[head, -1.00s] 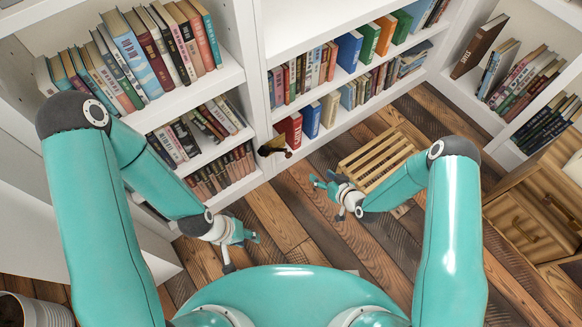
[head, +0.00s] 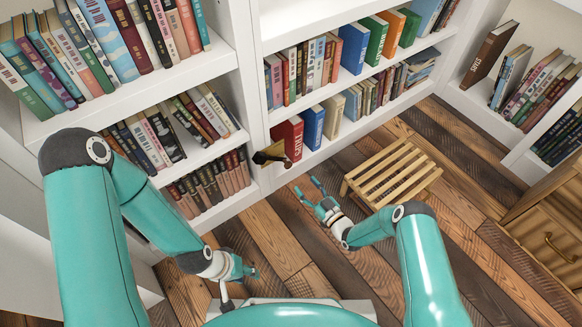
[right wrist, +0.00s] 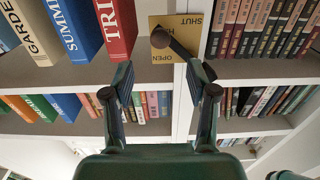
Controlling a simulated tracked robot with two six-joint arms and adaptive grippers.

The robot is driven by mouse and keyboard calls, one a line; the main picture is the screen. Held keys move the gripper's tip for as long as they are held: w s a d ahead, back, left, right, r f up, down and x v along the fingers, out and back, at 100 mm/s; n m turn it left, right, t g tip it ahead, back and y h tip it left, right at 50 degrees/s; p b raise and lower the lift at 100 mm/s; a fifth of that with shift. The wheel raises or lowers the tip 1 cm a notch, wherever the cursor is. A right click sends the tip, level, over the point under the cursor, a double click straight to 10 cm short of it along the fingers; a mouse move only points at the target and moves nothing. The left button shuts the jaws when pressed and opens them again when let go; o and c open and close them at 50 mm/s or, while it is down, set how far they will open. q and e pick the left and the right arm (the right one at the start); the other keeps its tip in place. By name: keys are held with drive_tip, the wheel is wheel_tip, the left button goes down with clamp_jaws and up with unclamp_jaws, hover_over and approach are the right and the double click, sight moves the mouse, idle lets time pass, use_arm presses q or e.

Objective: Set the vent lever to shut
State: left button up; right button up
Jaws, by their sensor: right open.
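The vent lever's plate (head: 266,158) is mounted on the upright between the left and middle bookcases, low down. In the right wrist view the yellow plate (right wrist: 165,52) appears upside down, with SHUT at its top and OPEN at its bottom. A dark lever (right wrist: 182,50) with a round end slants across it; I cannot tell its exact setting. My right gripper (head: 309,187) is open and empty, apart from the lever in the head view. Its spread fingers (right wrist: 166,78) point at the plate. My left gripper (head: 240,281) is open and empty above the floor.
A slatted wooden stool (head: 390,175) stands right of my right gripper. Bookcases full of books surround the lever, with a red book (head: 288,138) close beside it. A wooden drawer unit (head: 545,230) is at the right. The plank floor (head: 290,240) before the lever is clear.

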sight(289, 168)
drive_tip(key=b+x, duration=0.3)
drive_tip(key=x, duration=0.7)
drive_tip(key=shift+f+b, duration=0.15)
drive_tip(key=shift+b, duration=0.25)
drive_tip(key=shift+w+a, duration=0.4)
drive_tip(key=shift+w, duration=0.2)
drive_tip(key=shift+c, duration=0.2)
